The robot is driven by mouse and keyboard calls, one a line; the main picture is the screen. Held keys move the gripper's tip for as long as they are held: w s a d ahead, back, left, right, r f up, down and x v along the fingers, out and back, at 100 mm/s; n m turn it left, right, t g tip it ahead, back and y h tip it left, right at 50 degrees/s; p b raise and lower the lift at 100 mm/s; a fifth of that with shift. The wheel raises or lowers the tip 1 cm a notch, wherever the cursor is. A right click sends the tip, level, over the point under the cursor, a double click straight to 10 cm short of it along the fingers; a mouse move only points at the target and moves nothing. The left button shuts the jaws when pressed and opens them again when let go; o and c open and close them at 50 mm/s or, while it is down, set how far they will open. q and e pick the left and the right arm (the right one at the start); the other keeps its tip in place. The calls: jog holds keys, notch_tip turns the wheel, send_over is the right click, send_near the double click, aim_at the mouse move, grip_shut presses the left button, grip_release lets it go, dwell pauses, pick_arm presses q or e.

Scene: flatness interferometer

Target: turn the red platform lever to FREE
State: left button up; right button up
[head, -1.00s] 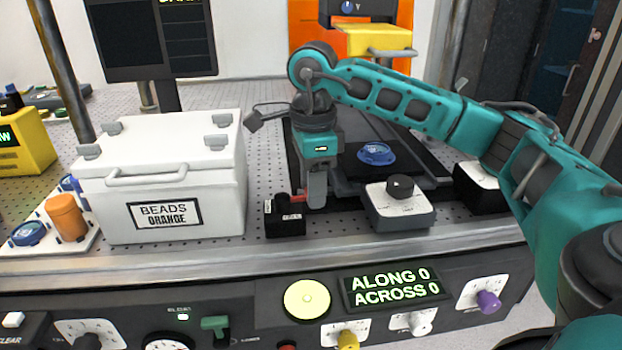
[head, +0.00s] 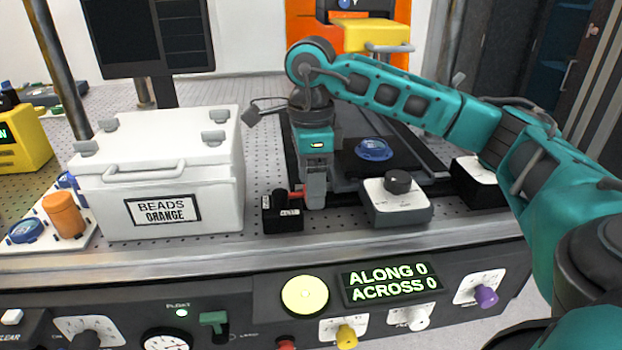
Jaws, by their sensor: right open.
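The red platform lever (head: 297,194) shows as a small red piece on top of a black block (head: 283,217) with white labels, at the front of the perforated table. The label text is too small to read. My right gripper (head: 314,203) points down just right of the lever, its fingertips low and close to it. The gripper is open; whether it touches the lever cannot be told. The gripper hides part of the lever. My left gripper is out of view.
A white box marked BEADS ORANGE (head: 160,180) stands left of the block. A grey knob box (head: 397,205) stands close on the right. A dark platform (head: 420,165) bearing a blue disc (head: 374,149) lies behind. The front panel (head: 250,290) carries knobs and a display reading ALONG 0, ACROSS 0.

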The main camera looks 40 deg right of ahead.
notch_tip(320, 180, up, 13)
jog(key=p, duration=0.3)
jog(key=shift+p, duration=0.4)
jog(key=shift+f, duration=0.1)
dwell(0.4)
